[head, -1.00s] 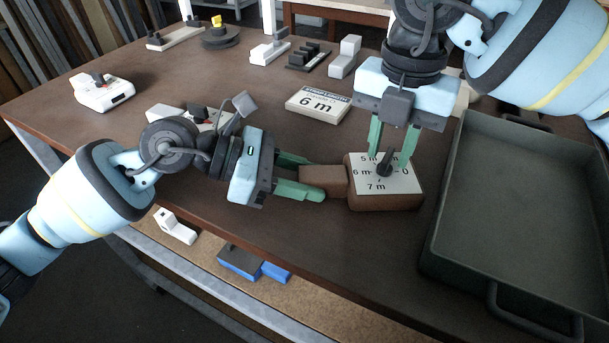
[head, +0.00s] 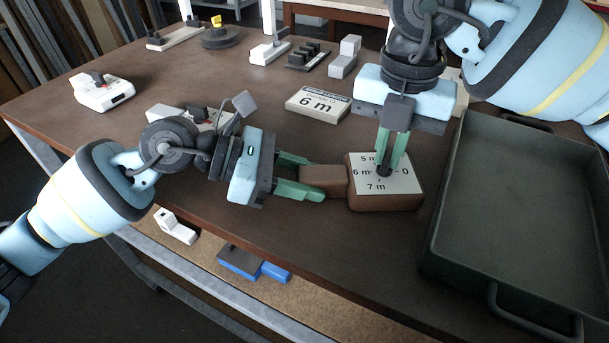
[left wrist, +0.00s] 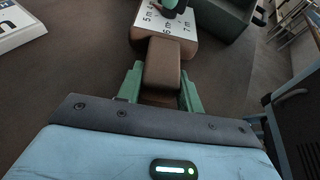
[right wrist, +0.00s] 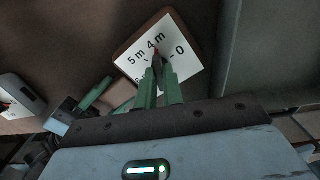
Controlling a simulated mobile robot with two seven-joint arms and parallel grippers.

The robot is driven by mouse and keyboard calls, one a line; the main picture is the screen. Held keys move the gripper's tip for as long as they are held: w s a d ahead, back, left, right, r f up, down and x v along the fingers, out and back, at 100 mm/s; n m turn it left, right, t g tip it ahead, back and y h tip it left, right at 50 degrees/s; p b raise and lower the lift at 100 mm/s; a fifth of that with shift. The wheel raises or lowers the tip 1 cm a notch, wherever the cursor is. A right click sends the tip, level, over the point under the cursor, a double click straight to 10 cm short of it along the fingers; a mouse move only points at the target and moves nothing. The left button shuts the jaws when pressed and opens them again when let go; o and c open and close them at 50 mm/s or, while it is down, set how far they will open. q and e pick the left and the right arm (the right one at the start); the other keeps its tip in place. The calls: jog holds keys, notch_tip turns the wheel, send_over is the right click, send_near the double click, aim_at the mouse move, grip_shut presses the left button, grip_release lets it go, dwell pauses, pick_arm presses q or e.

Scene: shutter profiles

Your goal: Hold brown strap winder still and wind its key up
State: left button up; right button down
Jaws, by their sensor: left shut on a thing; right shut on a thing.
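The brown strap winder (head: 384,200) lies on the table, its white dial face up with marks such as 5 m, 6 m, 7 m and 0. Its brown handle block (head: 322,180) points left. My left gripper (head: 318,180) is shut on that block, one finger on each side; the left wrist view shows the block (left wrist: 163,65) between the fingers. My right gripper (head: 388,168) reaches down over the dial and is shut on the dark key, which its fingers mostly hide. In the right wrist view the dial (right wrist: 180,45) shows 4 m, 5 m and 0 around the fingertips.
A sign reading 6 m (head: 318,104) lies behind the winder. A dark tray (head: 520,200) with raised walls stands close on the right. A white device (head: 104,92) and several small parts stand further back. The table's front edge runs below my left arm.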

aim_at(389, 154)
jog(key=n, duration=0.5)
jog(key=shift+n, duration=0.4)
jog(key=n, duration=0.5)
jog(key=c, duration=1.6)
grip_release()
jog(key=shift+o, duration=0.2)
jog(key=shift+r, duration=3.05)
jog(key=shift+r, duration=0.1)
